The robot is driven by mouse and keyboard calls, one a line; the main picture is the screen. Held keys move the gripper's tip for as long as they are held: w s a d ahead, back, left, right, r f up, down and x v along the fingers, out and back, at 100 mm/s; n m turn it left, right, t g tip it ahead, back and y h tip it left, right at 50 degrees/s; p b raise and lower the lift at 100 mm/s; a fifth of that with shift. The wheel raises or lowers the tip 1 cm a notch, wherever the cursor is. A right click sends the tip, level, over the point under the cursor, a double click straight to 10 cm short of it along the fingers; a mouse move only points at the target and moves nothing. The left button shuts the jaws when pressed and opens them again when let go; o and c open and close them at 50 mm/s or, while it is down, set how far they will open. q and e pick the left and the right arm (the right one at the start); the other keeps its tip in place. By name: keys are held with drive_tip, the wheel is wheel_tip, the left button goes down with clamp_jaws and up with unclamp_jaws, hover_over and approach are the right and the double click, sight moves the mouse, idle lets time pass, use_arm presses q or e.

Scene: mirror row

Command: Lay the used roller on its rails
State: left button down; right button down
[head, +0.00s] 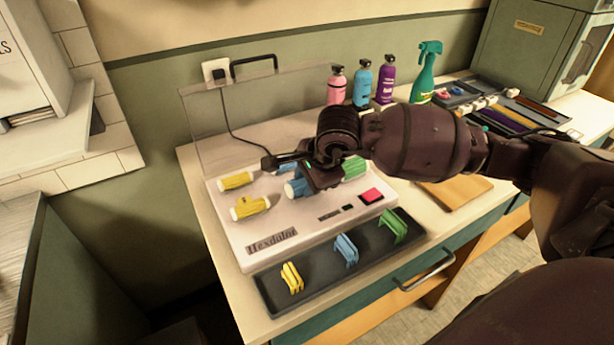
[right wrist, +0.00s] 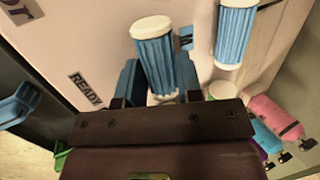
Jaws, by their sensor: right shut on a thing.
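My right gripper (head: 318,178) is over the middle of the white roller box (head: 290,229) and is shut on a ribbed blue roller with white ends (head: 297,188). In the right wrist view that blue roller (right wrist: 155,62) sits between the two fingers. I cannot tell if it touches the box. A second blue roller (right wrist: 236,35) lies behind it on the box. Two yellow rollers (head: 250,207) lie at the left of the box, and a green roller (head: 353,168) lies to the right, partly hidden by my gripper. The rails under the held roller are hidden. My left gripper is out of view.
A dark tray (head: 318,270) in front of the box holds yellow, blue and green clips. A clear raised lid (head: 235,130) stands behind the box. Several bottles, including a green spray bottle (head: 426,72), stand at the back. A wooden board (head: 455,190) lies to the right.

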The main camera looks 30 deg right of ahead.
idle(0.5)
drive_tip(key=shift+s+r, duration=0.1)
drive_tip(key=shift+r, duration=0.1)
drive_tip(key=shift+f, duration=0.1)
idle(0.5)
drive_tip(key=shift+f, duration=0.1)
idle(0.4)
drive_tip(key=c, duration=0.7)
unclamp_jaws()
drive_tip(key=o, duration=0.3)
